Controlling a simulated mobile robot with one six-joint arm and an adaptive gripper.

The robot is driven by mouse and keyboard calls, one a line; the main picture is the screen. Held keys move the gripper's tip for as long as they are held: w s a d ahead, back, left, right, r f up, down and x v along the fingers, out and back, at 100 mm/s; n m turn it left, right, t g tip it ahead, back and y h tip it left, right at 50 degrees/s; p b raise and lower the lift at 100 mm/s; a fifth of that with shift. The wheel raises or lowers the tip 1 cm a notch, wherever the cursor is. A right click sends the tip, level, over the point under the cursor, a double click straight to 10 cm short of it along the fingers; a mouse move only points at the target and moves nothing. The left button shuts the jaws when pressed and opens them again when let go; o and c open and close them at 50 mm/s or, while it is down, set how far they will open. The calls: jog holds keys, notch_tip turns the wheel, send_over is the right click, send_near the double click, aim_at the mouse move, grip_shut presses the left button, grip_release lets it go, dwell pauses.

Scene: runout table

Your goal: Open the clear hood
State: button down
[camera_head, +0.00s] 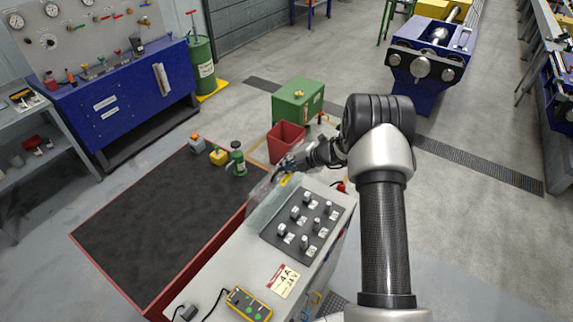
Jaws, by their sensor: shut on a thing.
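A small yellow part (286,180) shows right at the fingertips. The knobs are plainly visible. The hood's exact outline and angle are hard to make out, and the fingers are small and partly hidden by the wrist.
A red bin (286,140) and a green box (298,103) stand beyond my gripper.

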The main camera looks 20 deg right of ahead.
jog(key=shift+w+r, duration=0.1)
jog(key=shift+r, duration=0.05)
jog(key=c, duration=1.7)
grip_release()
jog(key=v, duration=1.2)
jog(key=shift+c, duration=0.6)
